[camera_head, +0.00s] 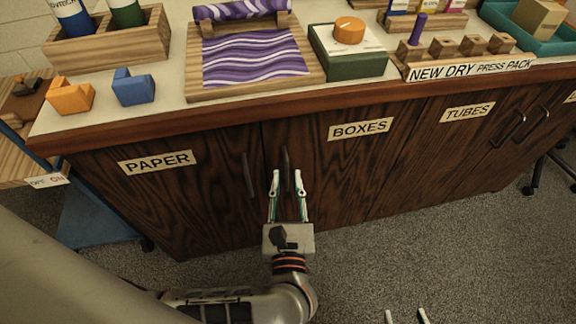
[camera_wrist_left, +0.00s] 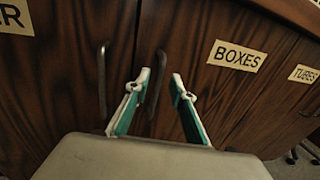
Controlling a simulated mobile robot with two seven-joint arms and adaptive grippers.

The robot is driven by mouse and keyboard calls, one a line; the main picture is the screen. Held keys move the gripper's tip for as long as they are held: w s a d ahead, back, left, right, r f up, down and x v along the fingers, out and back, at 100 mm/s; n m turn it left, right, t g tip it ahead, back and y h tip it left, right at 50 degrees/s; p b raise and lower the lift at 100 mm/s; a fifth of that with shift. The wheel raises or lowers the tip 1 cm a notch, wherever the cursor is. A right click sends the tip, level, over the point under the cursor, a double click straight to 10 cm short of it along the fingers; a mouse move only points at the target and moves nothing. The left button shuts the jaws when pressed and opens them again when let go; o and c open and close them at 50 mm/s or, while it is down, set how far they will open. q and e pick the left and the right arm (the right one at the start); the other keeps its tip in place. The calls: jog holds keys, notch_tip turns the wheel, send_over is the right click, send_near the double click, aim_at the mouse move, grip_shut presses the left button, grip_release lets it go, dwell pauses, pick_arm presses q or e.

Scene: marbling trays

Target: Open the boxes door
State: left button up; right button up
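The boxes door (camera_head: 335,175) is a dark wood cabinet door with a "BOXES" label (camera_head: 360,129); it looks closed. Its dark vertical handle (camera_head: 284,163) is at the door's left edge. My left gripper (camera_head: 287,180) is open, its two fingertips apart on either side of the handle's lower part. In the left wrist view the handle (camera_wrist_left: 156,72) shows between the open fingers (camera_wrist_left: 161,82); I cannot tell whether they touch it. My right gripper (camera_head: 405,316) shows only its two fingertips, spread apart and empty, at the bottom edge above the carpet.
The paper door (camera_head: 200,200), with its own handle (camera_head: 249,175), is just left. The tubes door (camera_head: 440,150) is to the right. The countertop above holds a marbled-paper board (camera_head: 313,85), a green box (camera_head: 350,67) and blocks. Grey carpet (camera_head: 480,255) in front is clear.

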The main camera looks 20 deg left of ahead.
aim_at(287, 169)
pick_arm(q)
jog(key=shift+x, duration=2.25)
grip_shut()
jog(key=shift+s, duration=0.1)
